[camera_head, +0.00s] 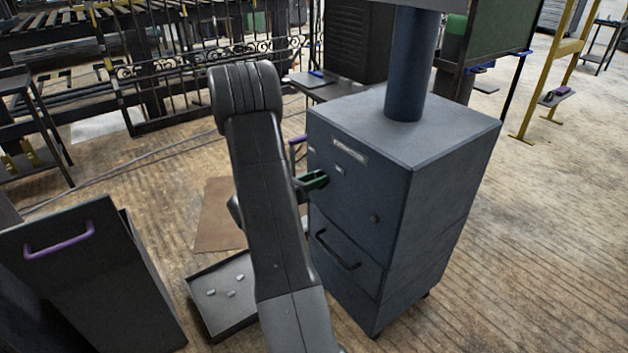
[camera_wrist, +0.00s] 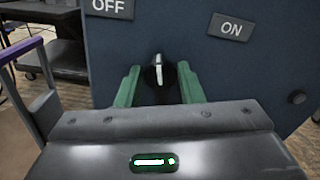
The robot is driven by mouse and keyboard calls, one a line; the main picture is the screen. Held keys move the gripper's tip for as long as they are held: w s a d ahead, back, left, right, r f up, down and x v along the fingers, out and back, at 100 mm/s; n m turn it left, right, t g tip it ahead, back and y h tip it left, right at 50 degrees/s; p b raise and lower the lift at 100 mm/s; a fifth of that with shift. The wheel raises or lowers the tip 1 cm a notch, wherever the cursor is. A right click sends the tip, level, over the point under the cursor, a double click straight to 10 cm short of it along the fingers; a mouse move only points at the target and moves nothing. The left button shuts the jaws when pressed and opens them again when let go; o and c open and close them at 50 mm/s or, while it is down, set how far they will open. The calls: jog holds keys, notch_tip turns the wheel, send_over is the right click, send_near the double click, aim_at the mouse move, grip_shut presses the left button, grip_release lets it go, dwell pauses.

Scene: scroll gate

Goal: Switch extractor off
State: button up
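The extractor (camera_head: 380,215) is a dark blue-grey cabinet with a thick round duct (camera_head: 410,65) rising from its top. In the wrist view, its front panel (camera_wrist: 255,75) bears an OFF plate (camera_wrist: 109,8) at left and an ON plate (camera_wrist: 231,28) at right. A dark switch knob (camera_wrist: 158,74) with a pale pointer mark sits below and between the plates; the mark looks close to upright. My gripper (camera_wrist: 158,82) has green fingers spread either side of the knob, with small gaps visible. In the head view, my gripper (camera_head: 318,181) is at the cabinet front and my arm hides part of it.
A drawer handle (camera_head: 338,250) and small round knob (camera_head: 375,218) are lower on the cabinet front. A dark tray (camera_head: 240,318) with small pale pieces lies on the floor. A dark box with a purple handle (camera_head: 60,240) stands at left.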

grip_shut()
